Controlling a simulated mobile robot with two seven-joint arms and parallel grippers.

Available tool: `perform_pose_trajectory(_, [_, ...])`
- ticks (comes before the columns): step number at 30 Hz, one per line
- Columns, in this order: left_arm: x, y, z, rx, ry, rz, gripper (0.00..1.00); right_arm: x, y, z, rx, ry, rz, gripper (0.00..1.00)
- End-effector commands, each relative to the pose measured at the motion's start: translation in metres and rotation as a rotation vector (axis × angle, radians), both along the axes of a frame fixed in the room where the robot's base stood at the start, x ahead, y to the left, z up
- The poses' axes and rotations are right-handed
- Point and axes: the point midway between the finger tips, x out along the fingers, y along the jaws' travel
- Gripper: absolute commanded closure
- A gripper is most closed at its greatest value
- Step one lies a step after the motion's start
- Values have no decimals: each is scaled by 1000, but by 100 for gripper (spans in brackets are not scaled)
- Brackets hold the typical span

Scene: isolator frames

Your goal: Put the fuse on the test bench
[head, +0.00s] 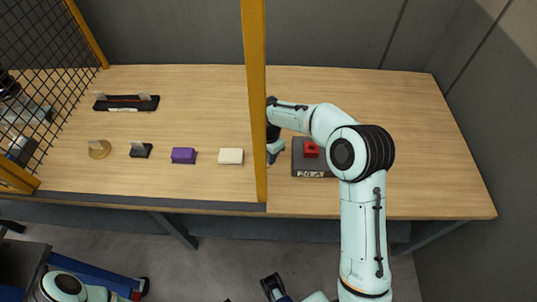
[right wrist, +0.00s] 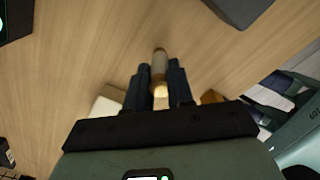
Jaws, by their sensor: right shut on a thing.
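My right gripper (head: 273,152) is low over the wooden bench, just right of the yellow post, which partly hides it. In the right wrist view its two dark fingers (right wrist: 160,88) are shut on a small cylinder, the fuse (right wrist: 160,65), with a grey-brown body and a bright brass-like end. A dark base with upright clips and a red strip (head: 126,103) lies at the back left; I cannot tell whether it is the test bench. A grey block with a red part and a "20 A" label (head: 314,173) sits right of my gripper. A dark part at the bottom may be my left gripper (head: 272,286); its jaws are unclear.
The yellow post (head: 254,100) stands beside my right arm. Left of it are a white block (head: 231,156), a purple block (head: 183,155), a small black clip piece (head: 141,151) and a round brass-coloured piece (head: 99,149). Mesh (head: 50,50) borders the left. The bench's right end is clear.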

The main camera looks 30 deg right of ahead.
Motion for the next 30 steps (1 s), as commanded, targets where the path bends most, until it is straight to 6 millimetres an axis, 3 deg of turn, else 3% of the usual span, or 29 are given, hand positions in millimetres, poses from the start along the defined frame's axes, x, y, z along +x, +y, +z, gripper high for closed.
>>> perform_pose_trajectory(3, [0,0,-1,0,-1,0,100,0,0,-4,0,1,0,100])
perform_pose_trajectory(4, [0,0,-1,0,-1,0,100,0,0,-4,0,1,0,72])
perform_pose_trajectory(6, [0,0,-1,0,-1,0,100,0,0,-3,0,1,0,53])
perform_pose_trajectory(17, [0,0,1,0,0,0,100,0,0,2,0,-1,0,53])
perform_pose_trajectory(20, [0,0,2,0,-1,0,100,1,0,14,-1,-2,0,53])
perform_pose_trajectory(30, [3,0,12,0,-4,0,100,1,0,87,0,-4,0,53])
